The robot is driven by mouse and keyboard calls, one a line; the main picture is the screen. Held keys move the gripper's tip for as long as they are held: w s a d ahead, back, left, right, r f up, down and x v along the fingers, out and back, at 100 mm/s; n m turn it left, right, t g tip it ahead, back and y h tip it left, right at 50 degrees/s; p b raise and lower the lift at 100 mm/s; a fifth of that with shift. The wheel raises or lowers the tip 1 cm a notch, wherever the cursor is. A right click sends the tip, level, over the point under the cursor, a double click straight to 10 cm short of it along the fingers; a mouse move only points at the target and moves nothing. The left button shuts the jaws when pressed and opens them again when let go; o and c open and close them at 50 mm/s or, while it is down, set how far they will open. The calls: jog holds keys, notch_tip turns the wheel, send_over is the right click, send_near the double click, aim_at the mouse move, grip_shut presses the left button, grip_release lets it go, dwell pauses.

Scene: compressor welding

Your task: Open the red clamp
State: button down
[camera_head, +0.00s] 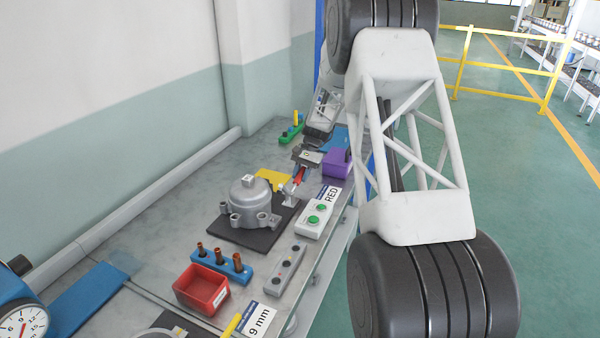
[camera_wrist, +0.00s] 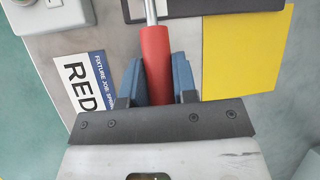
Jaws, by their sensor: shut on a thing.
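The red clamp handle (camera_wrist: 155,62) shows in the wrist view as a red grip on a thin metal rod. It runs between the two blue fingers of my gripper (camera_wrist: 156,82), which close on it from both sides. In the head view the red handle (camera_head: 299,174) stands tilted at the back right corner of the dark fixture plate (camera_head: 247,238). My gripper (camera_head: 307,157) is at its upper end there. The finger contact is small and partly hidden in the head view.
A grey compressor housing (camera_head: 249,203) sits on the plate. A yellow sheet (camera_wrist: 242,55), a purple box (camera_head: 337,163) and a green-button box (camera_head: 318,214) with a RED card (camera_head: 330,194) are close by. A red bin (camera_head: 202,290) and a blue rack (camera_head: 222,264) stand nearer.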

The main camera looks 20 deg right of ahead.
jog(key=shift+f+g+y, duration=0.3)
jog(key=shift+f, duration=0.1)
jog(key=c, duration=0.9)
grip_release()
jog(key=shift+w+d, duration=0.1)
jog(key=shift+v, duration=3.95)
